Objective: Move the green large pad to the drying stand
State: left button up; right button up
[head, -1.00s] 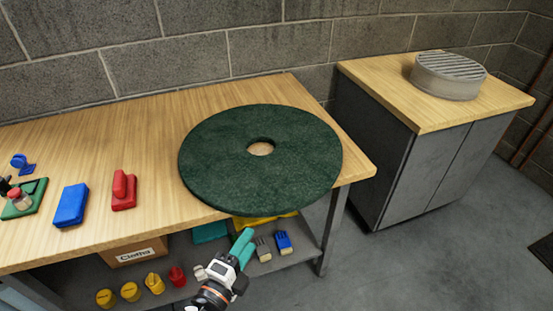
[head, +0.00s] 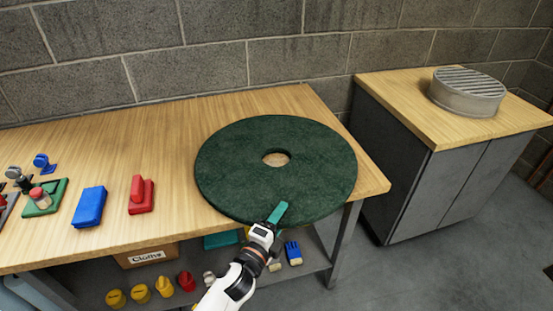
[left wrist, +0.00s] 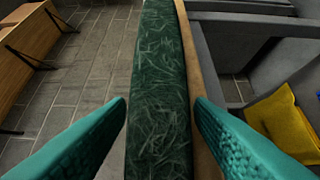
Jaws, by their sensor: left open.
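The green large pad (head: 315,165) is a dark green disc with a round hole in its middle. It lies flat on the wooden bench (head: 90,140), and its front edge reaches the bench's front edge. My left gripper (head: 278,212) is at the pad's front edge. In the left wrist view its two teal fingers (left wrist: 160,110) stand apart, with the pad's edge (left wrist: 158,80) between them and a gap on each side. The drying stand, a round grey stand with a slatted top (head: 468,90), is on the cabinet at the right. My right gripper is not in view.
A blue block (head: 89,206) and a red block (head: 141,195) lie on the bench left of the pad. The grey cabinet (head: 425,190) stands right of the bench, with a gap between. A lower shelf holds a cloths box (head: 146,256) and small items.

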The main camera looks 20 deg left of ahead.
pick_arm(q)
jog(key=shift+c, duration=0.3)
jog(key=shift+w+r, duration=0.1)
grip_shut()
